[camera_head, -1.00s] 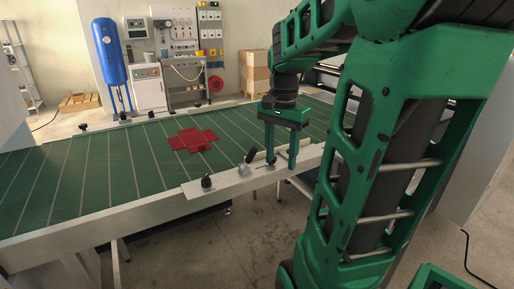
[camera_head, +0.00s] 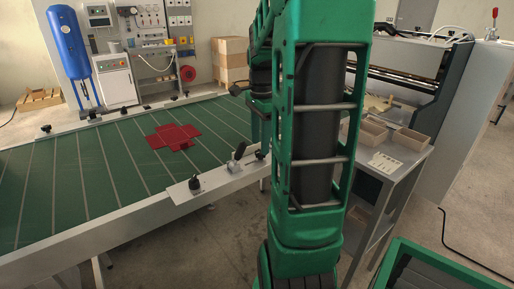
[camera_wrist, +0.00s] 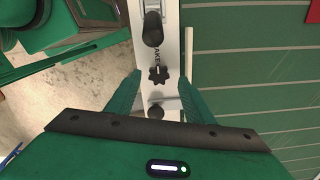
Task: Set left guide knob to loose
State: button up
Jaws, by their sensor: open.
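A black star-shaped knob (camera_wrist: 158,75) sits on the pale guide rail (camera_wrist: 143,60) and lies between my gripper's open fingertips (camera_wrist: 160,80) in the wrist view. No contact shows. A round dark knob (camera_wrist: 156,112) is nearer the palm. A black-gripped lever (camera_wrist: 153,28) stands just beyond the star knob, beside partly hidden lettering. In the head view, one black knob (camera_head: 194,184) is at the rail's left end, with the lever (camera_head: 238,152) right of it and another knob (camera_head: 259,155) beside my arm. My arm hides most of the gripper there. I cannot tell which knob is the left guide knob.
The green striped table (camera_head: 75,185) holds a flat red cross-shaped blank (camera_head: 172,137). More small black knobs line the far rail (camera_head: 93,115). A grey side table with trays (camera_head: 410,139) stands right of my arm. Open floor lies in front of the rail.

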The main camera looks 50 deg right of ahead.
jog(key=shift+f, duration=1.3)
jog(key=shift+c, duration=0.3)
jog(key=c, duration=1)
